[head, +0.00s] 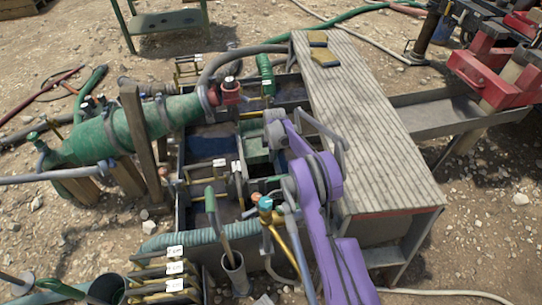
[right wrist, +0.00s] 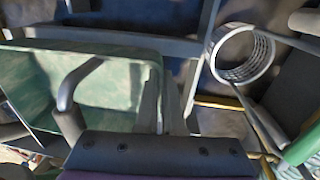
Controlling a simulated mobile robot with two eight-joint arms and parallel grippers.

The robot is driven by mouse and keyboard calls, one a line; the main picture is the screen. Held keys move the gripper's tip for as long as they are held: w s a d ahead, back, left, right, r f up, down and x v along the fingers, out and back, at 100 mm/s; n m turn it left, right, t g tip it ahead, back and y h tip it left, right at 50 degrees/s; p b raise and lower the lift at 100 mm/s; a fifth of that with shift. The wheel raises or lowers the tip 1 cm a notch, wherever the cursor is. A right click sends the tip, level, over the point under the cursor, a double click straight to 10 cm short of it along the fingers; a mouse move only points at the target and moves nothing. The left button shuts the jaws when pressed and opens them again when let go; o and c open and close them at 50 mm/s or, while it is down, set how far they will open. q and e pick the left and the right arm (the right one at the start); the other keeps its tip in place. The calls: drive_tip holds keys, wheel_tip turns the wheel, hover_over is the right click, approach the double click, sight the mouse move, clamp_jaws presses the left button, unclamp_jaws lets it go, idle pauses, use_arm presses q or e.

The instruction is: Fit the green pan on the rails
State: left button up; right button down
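The green pan (head: 255,150) sits in the dark tank, left of the ribbed deck, partly hidden by my purple right arm. The right wrist view shows the pan (right wrist: 112,100) as a pale green, box-like tray with raised walls. My right gripper (head: 273,126) is at the pan. In its wrist view the fingers (right wrist: 127,72) stand apart, one over the inside and the other near the right wall; contact is unclear. Grey metal bars (right wrist: 115,43) run beside the pan's far edge; I cannot tell whether it rests on them. My left gripper is not in view.
The ribbed deck (head: 365,120) carries two yellow-topped pads (head: 320,48) at its far end. A green cylinder (head: 125,130) flanks the tank at left. A grey cup (head: 235,272) with a green-handled tool is in front.

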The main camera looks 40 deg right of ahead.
drive_tip(key=shift+f, duration=0.65)
drive_tip(key=c, duration=1)
unclamp_jaws()
drive_tip(key=shift+o, duration=0.2)
wheel_tip(320, 180, up, 11)
drive_tip(key=s+p, duration=0.1)
drive_tip(key=p, duration=0.2)
drive_tip(key=shift+a, duration=0.15)
drive_tip(key=shift+f, duration=0.15)
